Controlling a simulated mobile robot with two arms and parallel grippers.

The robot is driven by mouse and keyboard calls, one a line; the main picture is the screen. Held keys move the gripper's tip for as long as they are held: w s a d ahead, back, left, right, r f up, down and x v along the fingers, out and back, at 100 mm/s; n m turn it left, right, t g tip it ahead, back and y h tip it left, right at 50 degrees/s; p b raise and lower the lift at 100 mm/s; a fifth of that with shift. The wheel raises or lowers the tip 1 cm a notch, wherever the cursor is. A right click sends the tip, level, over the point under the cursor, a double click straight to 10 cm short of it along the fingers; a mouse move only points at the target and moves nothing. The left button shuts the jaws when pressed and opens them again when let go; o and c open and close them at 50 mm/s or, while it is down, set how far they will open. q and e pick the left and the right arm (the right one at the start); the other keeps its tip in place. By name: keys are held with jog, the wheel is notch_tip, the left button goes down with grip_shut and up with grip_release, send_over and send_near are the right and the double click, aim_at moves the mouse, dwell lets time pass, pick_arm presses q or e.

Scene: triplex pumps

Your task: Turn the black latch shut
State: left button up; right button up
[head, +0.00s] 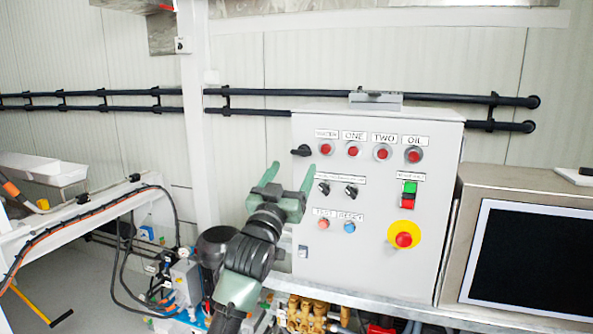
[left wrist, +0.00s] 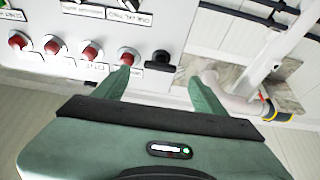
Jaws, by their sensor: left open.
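The black latch (head: 301,150) sits at the upper left of the grey control cabinet's front, left of the top row of red lamps. In the head view its handle lies about level, pointing left. My left gripper (head: 290,171) is open and empty, just below the latch. In the left wrist view the latch (left wrist: 160,63) shows beyond and between the two green fingertips (left wrist: 160,78). A gap seems to remain between the fingers and the latch, and neither finger visibly touches it. My right gripper is not in view.
The control cabinet (head: 375,265) carries red lamps, small black switches and a yellow-ringed red emergency button (head: 403,239). A steel-framed screen (head: 530,258) stands to the right. Black pipes (head: 400,96) run along the wall behind. A motor and brass pump parts (head: 305,314) lie low near my arm.

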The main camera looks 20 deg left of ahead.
pick_arm(q)
jog(key=v, duration=0.2)
jog(key=shift+s+f+b, duration=0.1)
jog(key=shift+s+b, duration=0.15)
jog(key=shift+b, duration=0.1)
